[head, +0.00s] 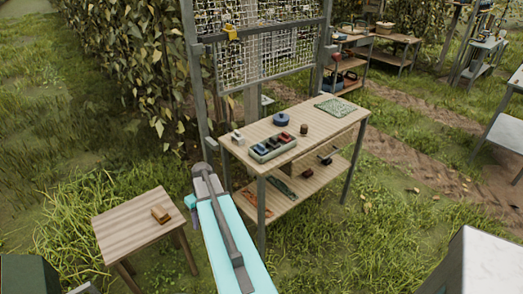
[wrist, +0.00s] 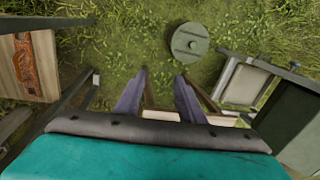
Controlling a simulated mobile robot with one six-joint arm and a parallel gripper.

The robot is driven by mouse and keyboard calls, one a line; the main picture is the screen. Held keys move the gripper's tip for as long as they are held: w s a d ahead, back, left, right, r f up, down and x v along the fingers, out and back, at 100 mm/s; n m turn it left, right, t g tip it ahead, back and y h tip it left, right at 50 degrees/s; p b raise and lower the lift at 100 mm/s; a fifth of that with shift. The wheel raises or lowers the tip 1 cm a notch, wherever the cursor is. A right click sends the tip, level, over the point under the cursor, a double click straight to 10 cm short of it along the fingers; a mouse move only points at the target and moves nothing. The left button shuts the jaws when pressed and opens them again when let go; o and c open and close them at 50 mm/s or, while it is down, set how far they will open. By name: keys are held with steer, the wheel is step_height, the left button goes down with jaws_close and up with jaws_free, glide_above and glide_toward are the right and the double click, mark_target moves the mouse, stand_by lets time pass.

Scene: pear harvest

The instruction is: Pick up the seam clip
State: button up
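I cannot tell for sure which object is the seam clip. A compartment tray (head: 262,158) on the wooden workbench (head: 310,118) holds several small dark, red and blue pieces. A small yellow piece (head: 231,33) hangs on the wire mesh panel behind the bench. My turquoise arm reaches up in front of the bench's left end in the head view. My gripper (wrist: 160,82) shows in the wrist view with its two purple-grey fingers apart and nothing between them. It is over grass, away from the bench top.
A blue round item (head: 281,119), a brown cylinder (head: 304,129) and a green mat (head: 335,109) lie on the bench. A small wooden stool (head: 140,225) holds a brown block (head: 160,214). A grey bin (wrist: 245,85) stands at the right.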

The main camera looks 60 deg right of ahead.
steer(key=s+d+r+t+h, duration=0.1)
steer(key=s+d+r+t, duration=0.1)
steer(key=d+r, duration=1.4)
steer(key=m+t+h+p, duration=0.1)
steer(key=t+h, duration=0.1)
glide_toward(261, 145)
steer(key=v, duration=0.4)
steer(key=shift+w+f, duration=0.1)
steer(key=shift+f, duration=0.1)
steer(key=shift+a+f, duration=0.1)
steer(key=shift+p+x, duration=1.2)
steer(key=shift+x, duration=3.1)
steer(key=shift+f, duration=0.1)
steer(key=shift+p+x, duration=1)
steer(key=shift+x, duration=0.05)
steer(key=shift+d+p+x, duration=0.2)
steer(key=shift+p+x, duration=0.25)
steer(key=shift+x, duration=1)
